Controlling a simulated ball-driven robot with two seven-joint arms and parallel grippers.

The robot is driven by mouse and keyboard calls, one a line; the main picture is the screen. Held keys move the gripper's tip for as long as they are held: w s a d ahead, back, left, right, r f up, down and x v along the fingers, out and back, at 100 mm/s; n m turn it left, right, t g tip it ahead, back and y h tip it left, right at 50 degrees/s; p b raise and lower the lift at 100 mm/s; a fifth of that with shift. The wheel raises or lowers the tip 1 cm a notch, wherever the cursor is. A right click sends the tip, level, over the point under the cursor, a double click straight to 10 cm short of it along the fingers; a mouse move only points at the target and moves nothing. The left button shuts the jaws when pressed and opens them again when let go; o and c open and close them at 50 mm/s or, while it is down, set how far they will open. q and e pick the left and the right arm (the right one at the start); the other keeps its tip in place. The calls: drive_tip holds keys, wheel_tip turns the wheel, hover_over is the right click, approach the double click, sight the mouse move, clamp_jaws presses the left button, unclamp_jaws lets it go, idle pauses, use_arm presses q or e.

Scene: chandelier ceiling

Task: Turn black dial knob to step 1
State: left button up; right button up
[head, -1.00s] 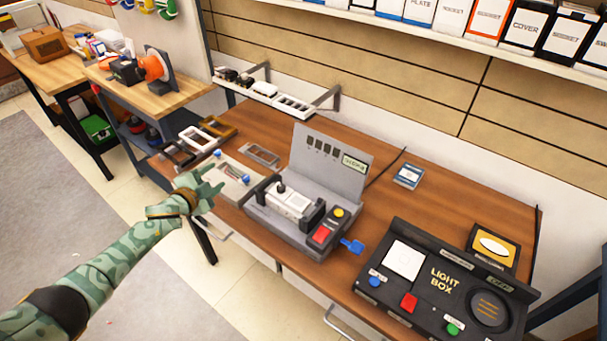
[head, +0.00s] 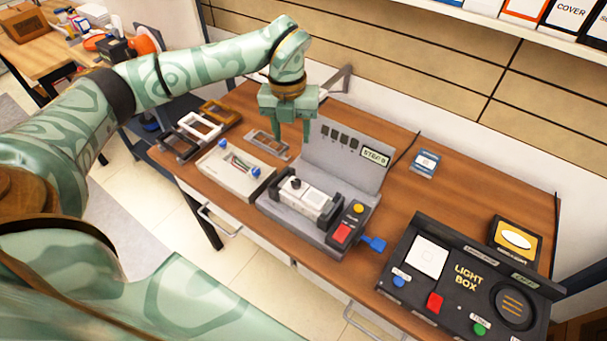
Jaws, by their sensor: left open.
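The black dial knob (head: 295,183) stands upright on the left end of a white block held in a grey machine (head: 350,172). The machine's raised back panel carries a small display (head: 375,156) that starts with "STEP"; its digit is too small to read surely. My left gripper (head: 292,136) points down, open and empty. In the picture it is above the knob, beside the left edge of the back panel, and apart from the knob. My right gripper is not in view.
The machine has a yellow button (head: 358,208), a red button (head: 342,233) and a blue lever (head: 374,243). A pale box with blue knobs (head: 231,178) and several frames (head: 201,126) lie left. A black light box (head: 470,277) stands right.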

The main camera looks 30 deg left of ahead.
sight(296, 182)
use_arm(q)
drive_tip(key=f, duration=0.5)
drive_tip(key=f+b, duration=0.1)
drive_tip(key=f, duration=0.4)
drive_tip(key=f+b, duration=0.1)
drive_tip(key=f, duration=0.5)
drive_tip(key=shift+d+f, duration=0.1)
drive_tip(key=shift+d, duration=0.15)
clamp_jaws()
